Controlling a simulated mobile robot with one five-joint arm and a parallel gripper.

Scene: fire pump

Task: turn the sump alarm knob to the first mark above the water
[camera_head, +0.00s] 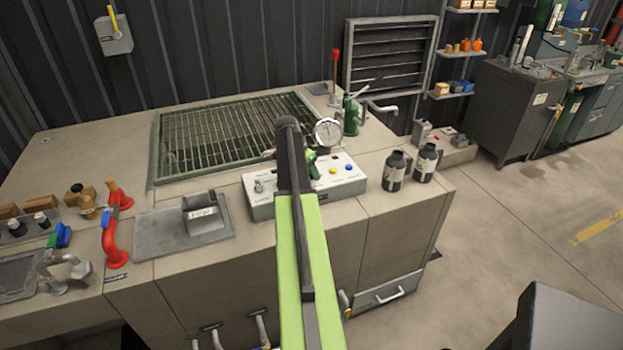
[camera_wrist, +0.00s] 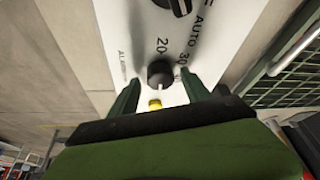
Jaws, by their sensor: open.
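The white control panel (camera_head: 262,208) stands on the bench in the head view. In the wrist view, the panel (camera_wrist: 120,30) carries a small dark round knob (camera_wrist: 160,72) beside the printed numbers 20 and 30 and partly readable "ALARM" lettering. A light line shows on the knob's side nearer my gripper. My gripper (camera_wrist: 160,80) is open, with one green finger on each side of the knob; I cannot tell whether either touches it. In the head view my arm hides the knob and most of the gripper. No water level can be made out.
A larger black knob (camera_wrist: 174,5) sits near AUTO, and a yellow button (camera_wrist: 155,104) lies close to the gripper. A green grating (camera_head: 225,135) is behind the panel, a round gauge (camera_head: 327,131) beside it. Two black bottles (camera_head: 395,172) (camera_head: 427,162) stand right of the panel.

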